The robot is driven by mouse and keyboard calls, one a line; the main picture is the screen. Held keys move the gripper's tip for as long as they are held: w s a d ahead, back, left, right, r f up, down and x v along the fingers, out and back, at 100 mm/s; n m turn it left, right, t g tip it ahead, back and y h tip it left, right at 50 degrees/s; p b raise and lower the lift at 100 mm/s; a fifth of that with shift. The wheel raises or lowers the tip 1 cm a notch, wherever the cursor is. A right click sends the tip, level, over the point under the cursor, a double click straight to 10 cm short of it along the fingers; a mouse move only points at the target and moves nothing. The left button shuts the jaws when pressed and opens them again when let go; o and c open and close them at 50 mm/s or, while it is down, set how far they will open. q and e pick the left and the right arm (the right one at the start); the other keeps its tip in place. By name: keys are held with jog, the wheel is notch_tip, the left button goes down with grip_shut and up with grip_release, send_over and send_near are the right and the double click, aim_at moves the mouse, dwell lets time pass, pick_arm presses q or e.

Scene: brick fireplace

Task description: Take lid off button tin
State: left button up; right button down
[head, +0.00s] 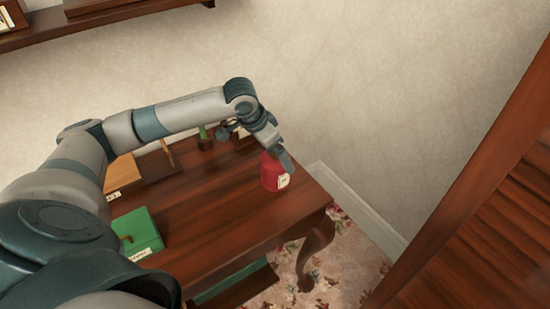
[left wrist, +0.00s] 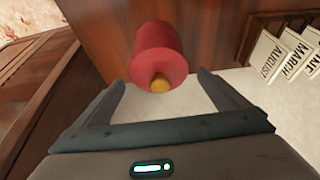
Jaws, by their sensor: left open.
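The button tin (head: 270,182) is a red cylinder with a pale label, standing upright near the right end of the wooden table. In the left wrist view the red tin (left wrist: 157,50) shows its round lid (left wrist: 160,72) with a yellow knob (left wrist: 160,83) toward the camera. My left gripper (head: 287,160) is at the tin's top in the head view, partly hiding it. In the left wrist view its two fingers are spread apart, one on each side of the knob, with nothing between them gripped. Whether the fingers touch the lid cannot be told. My right gripper is not in view.
A green box (head: 138,232) and an orange-brown box (head: 122,174) stand on the table (head: 215,200) to the left. Month cards (left wrist: 284,52) stand in a wooden holder beside the tin. The wall is close behind, and a slatted wooden piece (head: 490,210) stands at right.

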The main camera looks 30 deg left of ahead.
pick_arm(q)
jog(key=c, duration=0.9)
jog(key=shift+c, duration=1.1)
jog(key=shift+r, duration=0.15)
